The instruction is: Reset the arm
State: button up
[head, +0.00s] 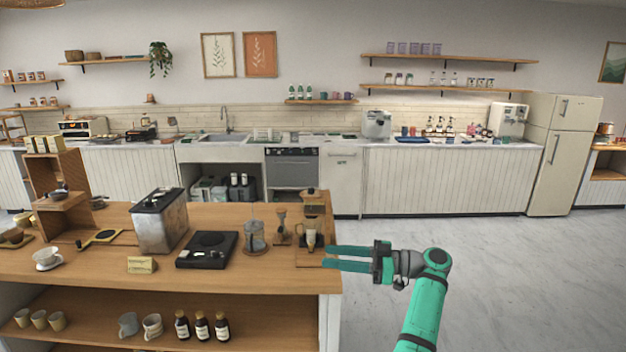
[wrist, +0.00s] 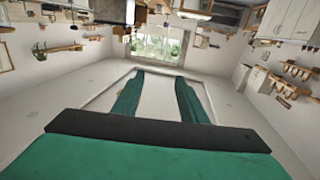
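My gripper (head: 328,257) is at the right end of the wooden coffee cart in the head view. Its two green fingers point left and stand apart with nothing between them. The fingertips overlap the cart's right edge in the picture, close to the pour-over stand (head: 313,215); I cannot tell whether they touch anything. In the wrist view my gripper (wrist: 158,78) shows its two fingers apart and empty, with the room appearing upside down behind them.
The cart top (head: 100,270) holds a metal canister (head: 160,222), a black scale (head: 207,249), a French press (head: 255,237) and a white dripper (head: 47,257). Bottles and cups stand on its lower shelf (head: 260,335). The floor (head: 500,270) on the right is clear.

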notch_tip(320, 180, down, 31)
jog(key=s+a+m+t+h, duration=0.2)
jog(key=m+t+h, duration=0.35)
jog(key=m, duration=0.35)
jog(key=s+f+m+h, duration=0.3)
jog(key=s+f+h, duration=0.1)
jog(key=s+f, duration=0.6)
jog(key=s+f+m+h, duration=0.25)
jog(key=s+f, duration=0.55)
jog(key=f, duration=0.5)
jog(key=s+r+m+t+h, duration=0.15)
jog(key=s+h, duration=0.35)
jog(key=s, duration=1.7)
jog(key=s+a+r+t, duration=0.2)
jog(key=s+r, duration=0.6)
jog(key=r, duration=0.4)
jog(key=s+a+r+t, duration=0.2)
jog(key=s+r+t, duration=0.1)
jog(key=s+r, duration=0.6)
notch_tip(320, 180, up, 4)
jog(key=shift+s+r+h, duration=0.1)
jog(key=shift+s+h, duration=0.15)
jog(key=shift+h, duration=0.05)
